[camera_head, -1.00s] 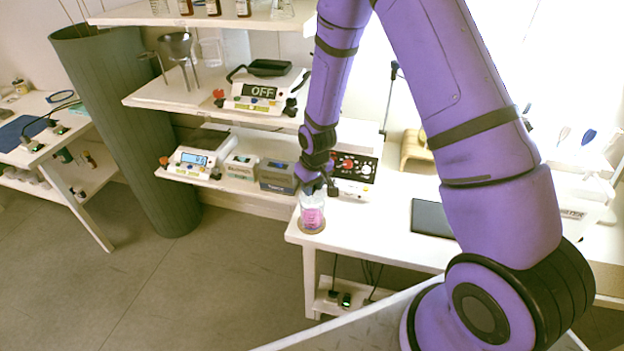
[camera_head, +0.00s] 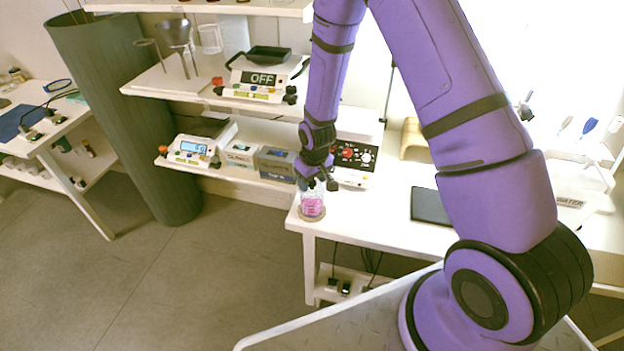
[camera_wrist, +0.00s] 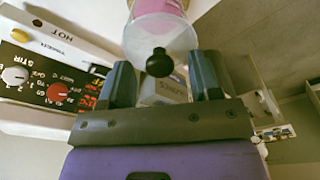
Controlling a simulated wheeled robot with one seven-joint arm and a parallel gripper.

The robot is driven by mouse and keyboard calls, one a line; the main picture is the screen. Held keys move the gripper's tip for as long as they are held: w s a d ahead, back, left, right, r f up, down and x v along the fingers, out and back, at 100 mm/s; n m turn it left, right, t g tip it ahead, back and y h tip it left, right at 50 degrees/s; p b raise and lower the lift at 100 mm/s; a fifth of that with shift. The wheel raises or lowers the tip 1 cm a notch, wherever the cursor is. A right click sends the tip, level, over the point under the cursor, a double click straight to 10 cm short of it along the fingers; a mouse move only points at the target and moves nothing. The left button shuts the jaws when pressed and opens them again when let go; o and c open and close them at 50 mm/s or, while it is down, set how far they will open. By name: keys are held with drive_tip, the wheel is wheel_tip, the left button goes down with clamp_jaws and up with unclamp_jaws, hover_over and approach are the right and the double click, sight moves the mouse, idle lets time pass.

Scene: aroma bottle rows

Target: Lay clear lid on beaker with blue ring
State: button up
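The beaker (camera_head: 312,207) holds pink liquid and stands upright near the left corner of the white table, on a tan round base. In the wrist view the clear lid (camera_wrist: 146,44) is a translucent disc with a black knob (camera_wrist: 160,63), seated across the beaker's mouth as far as I can tell. The pink liquid shows behind it. My gripper (camera_wrist: 163,80) is open, with one finger on either side of the knob and gaps to both. In the head view my gripper (camera_head: 316,183) is just above the beaker and hides its top. No blue ring is distinguishable.
A stirrer box with knobs (camera_head: 354,160) stands close behind the beaker; its panel (camera_wrist: 50,80) is at left in the wrist view. A dark flat tablet (camera_head: 430,206) lies to the right. Shelves with a scale (camera_head: 195,150) and boxes are at left.

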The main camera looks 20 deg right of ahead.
wheel_tip(320, 180, up, 11)
drive_tip(key=s, duration=0.1)
drive_tip(key=shift+s+d+f, duration=0.15)
drive_tip(key=shift+d, duration=0.05)
idle(0.5)
idle(0.5)
drive_tip(key=s+d+r+t, duration=0.1)
drive_tip(key=s+r, duration=0.2)
drive_tip(key=r, duration=0.4)
drive_tip(key=s+d+r+m, duration=0.1)
drive_tip(key=s+d+r, duration=0.15)
drive_tip(key=r, duration=0.55)
drive_tip(key=s+r+t, duration=0.1)
drive_tip(key=s+r, duration=0.2)
drive_tip(key=r, duration=0.4)
drive_tip(key=s+d+r+m+t, duration=0.1)
drive_tip(key=s+r, duration=0.4)
drive_tip(key=s, duration=0.4)
drive_tip(key=s+d+r+m, duration=0.1)
drive_tip(key=s+d+r, duration=0.1)
drive_tip(key=s+r, duration=0.4)
drive_tip(key=shift+s+r+t, duration=0.2)
drive_tip(key=shift+s+t, duration=0.2)
drive_tip(key=shift+s, duration=1.8)
